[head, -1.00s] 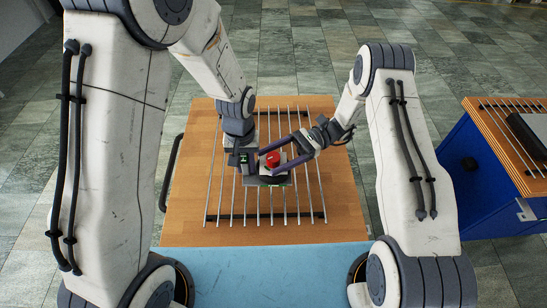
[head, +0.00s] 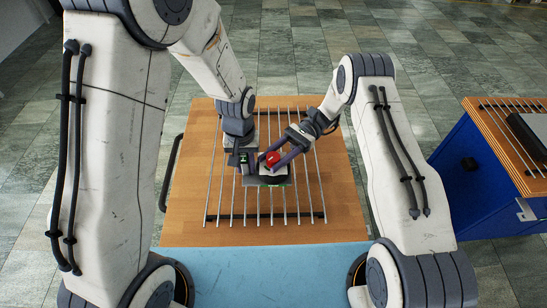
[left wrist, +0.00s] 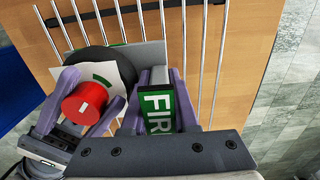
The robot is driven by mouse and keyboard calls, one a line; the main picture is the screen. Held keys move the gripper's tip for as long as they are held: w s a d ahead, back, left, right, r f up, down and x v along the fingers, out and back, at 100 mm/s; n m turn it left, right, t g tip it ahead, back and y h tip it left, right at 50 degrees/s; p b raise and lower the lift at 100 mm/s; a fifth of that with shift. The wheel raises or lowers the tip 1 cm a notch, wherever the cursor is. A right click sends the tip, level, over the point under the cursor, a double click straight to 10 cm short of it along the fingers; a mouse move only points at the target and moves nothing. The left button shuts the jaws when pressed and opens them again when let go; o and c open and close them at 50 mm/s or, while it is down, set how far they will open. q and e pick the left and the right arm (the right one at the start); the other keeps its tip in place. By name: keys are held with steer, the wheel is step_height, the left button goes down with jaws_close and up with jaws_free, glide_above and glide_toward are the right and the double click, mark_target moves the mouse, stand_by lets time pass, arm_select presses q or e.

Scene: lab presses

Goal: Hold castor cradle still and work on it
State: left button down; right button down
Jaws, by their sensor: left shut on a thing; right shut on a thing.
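The piece I take for the castor cradle has a grey plate (left wrist: 152,52), a black round wheel-like part (left wrist: 103,62) and a green-faced block (left wrist: 157,112) lettered "FIR". It sits over the rods at the middle of the bench. My left gripper (head: 243,160) is shut on the green-faced block, one purple finger on each side in the left wrist view. My right gripper (head: 275,157) is shut on a red cylinder (left wrist: 84,103), which stands on a pale plate (left wrist: 120,73) beside the block. The red cylinder also shows in the head view (head: 272,158). The cradle's underside is hidden.
Parallel metal rods (head: 234,205) on dark crossbars lie on the wooden bench top (head: 340,210), with bare wood around them. A black handle (head: 171,172) is at its left edge. A blue cabinet (head: 480,180) with a wooden top stands apart at the right.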

stand_by(0.3)
steer(key=shift+c, duration=2.1)
jaws_free()
